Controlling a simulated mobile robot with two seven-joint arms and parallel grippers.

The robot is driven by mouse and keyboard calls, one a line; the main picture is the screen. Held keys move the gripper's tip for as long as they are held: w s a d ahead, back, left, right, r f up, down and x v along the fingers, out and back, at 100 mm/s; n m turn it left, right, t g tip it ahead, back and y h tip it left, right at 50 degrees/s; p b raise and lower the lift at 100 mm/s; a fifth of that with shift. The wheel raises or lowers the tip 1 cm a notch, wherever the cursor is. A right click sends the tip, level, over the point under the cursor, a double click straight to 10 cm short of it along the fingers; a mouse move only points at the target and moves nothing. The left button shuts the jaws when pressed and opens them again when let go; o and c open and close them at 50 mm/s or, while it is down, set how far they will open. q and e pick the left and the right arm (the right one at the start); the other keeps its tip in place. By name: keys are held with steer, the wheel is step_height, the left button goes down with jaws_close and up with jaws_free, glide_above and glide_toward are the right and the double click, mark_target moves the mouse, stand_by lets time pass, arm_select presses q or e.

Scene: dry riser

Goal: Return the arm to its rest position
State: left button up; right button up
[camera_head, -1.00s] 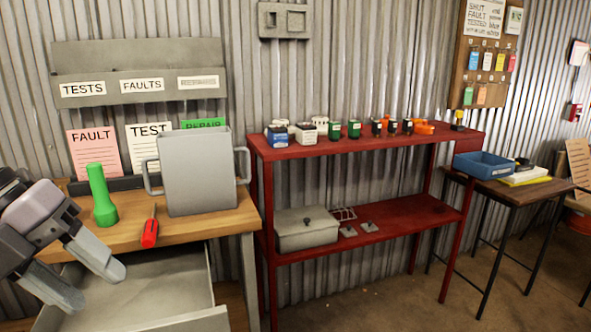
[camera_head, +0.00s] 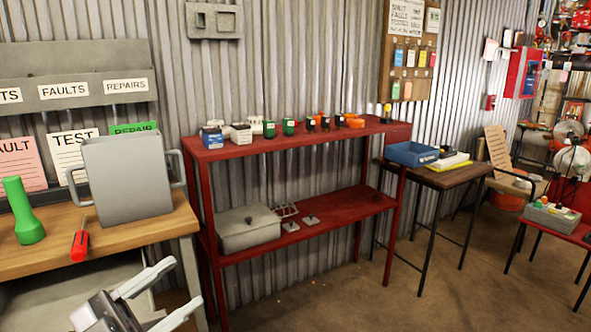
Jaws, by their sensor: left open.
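My left gripper (camera_head: 168,298) is at the bottom left of the head view, low in front of the wooden bench (camera_head: 150,232) and its drawer. Its two pale fingers are spread apart, with nothing visible between them. The rest of my left arm is mostly below the frame. My right gripper is not in view.
On the bench are a green torch (camera_head: 22,208), a red screwdriver (camera_head: 80,240) and an upright grey metal tray (camera_head: 128,180). A red shelf (camera_head: 285,145) holds small items and a grey box (camera_head: 247,228). Floor at the right is partly clear.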

arm_select(q)
step_height(320, 180, down, 10)
steer(key=w+a+n+t+y, duration=0.25)
steer(key=n+t+y, duration=0.25)
steer(key=n+y, duration=0.4)
steer(key=s+f+n+g+y, duration=0.4)
steer(key=s+f, duration=0.2)
steer(key=f, duration=0.6)
steer(key=s+f+n+g+y, duration=0.35)
steer(key=s+f, duration=0.35)
steer(key=f, duration=0.5)
step_height(320, 180, up, 10)
steer(key=s+a+p, duration=0.1)
steer(key=p, duration=1.3)
steer(key=shift+s+a+r+n, duration=0.25)
steer(key=shift+n, duration=0.1)
steer(key=shift+o, duration=0.5)
steer(key=shift+r, duration=0.1)
